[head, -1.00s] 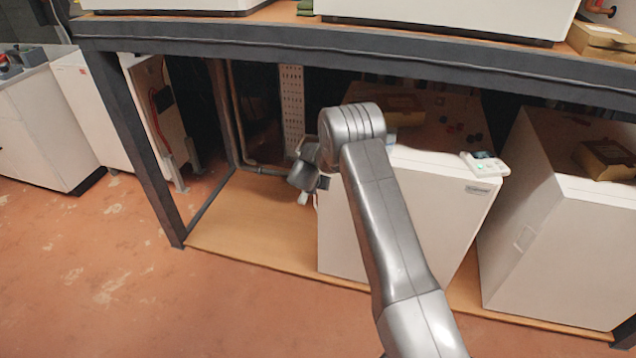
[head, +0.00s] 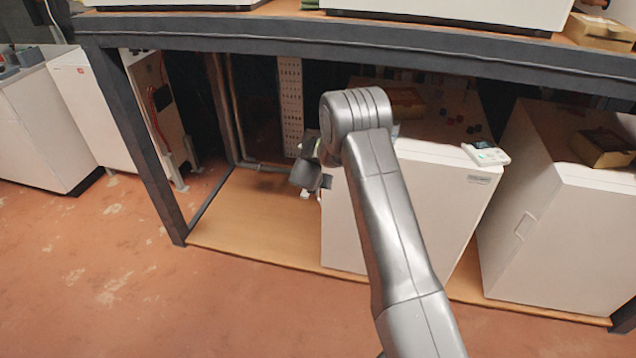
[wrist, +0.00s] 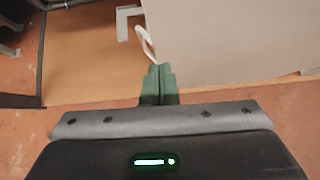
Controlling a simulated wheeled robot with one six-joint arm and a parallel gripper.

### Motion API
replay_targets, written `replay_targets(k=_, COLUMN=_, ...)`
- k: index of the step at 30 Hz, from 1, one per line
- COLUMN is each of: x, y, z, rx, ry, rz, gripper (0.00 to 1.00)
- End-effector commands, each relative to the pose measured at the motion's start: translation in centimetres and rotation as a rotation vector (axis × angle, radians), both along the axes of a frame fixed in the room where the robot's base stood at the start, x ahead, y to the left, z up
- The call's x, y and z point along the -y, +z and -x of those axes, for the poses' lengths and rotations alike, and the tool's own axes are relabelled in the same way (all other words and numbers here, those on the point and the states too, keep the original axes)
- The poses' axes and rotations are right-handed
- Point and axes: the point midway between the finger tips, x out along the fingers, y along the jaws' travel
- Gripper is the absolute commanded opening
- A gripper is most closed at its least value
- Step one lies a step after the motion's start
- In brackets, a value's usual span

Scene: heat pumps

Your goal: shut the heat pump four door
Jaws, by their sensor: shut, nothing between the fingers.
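A white heat pump cabinet (head: 440,205) stands on the wooden lower shelf, partly hidden behind my arm. No number is legible on it, so I cannot tell whether it is heat pump four. Its front looks flat in the head view, and I cannot make out a door gap. My gripper (head: 308,192) is low at the cabinet's left edge. In the wrist view the green fingers (wrist: 158,72) are together and empty. A thin pale curved piece (wrist: 146,42) lies just beyond their tips, beside a large white panel (wrist: 225,45). I cannot tell whether they touch.
A second white cabinet (head: 565,225) with a handle stands to the right. A dark metal frame post (head: 140,150) and beam (head: 330,38) bound the shelf. The bare wooden shelf (head: 240,215) left of the middle cabinet is clear. A white controller (head: 486,154) lies on that cabinet's top.

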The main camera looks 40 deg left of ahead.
Motion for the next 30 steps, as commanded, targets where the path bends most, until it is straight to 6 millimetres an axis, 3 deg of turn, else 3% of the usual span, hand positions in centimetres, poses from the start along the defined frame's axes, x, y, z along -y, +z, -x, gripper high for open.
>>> replay_targets(k=15, x=2.6, y=4.9, z=4.5, rx=-0.002, ry=0.001, rz=0.002, gripper=0.00)
replay_targets(k=30, x=2.8, y=5.3, z=4.9, rx=-0.002, ry=0.001, rz=0.003, gripper=0.00)
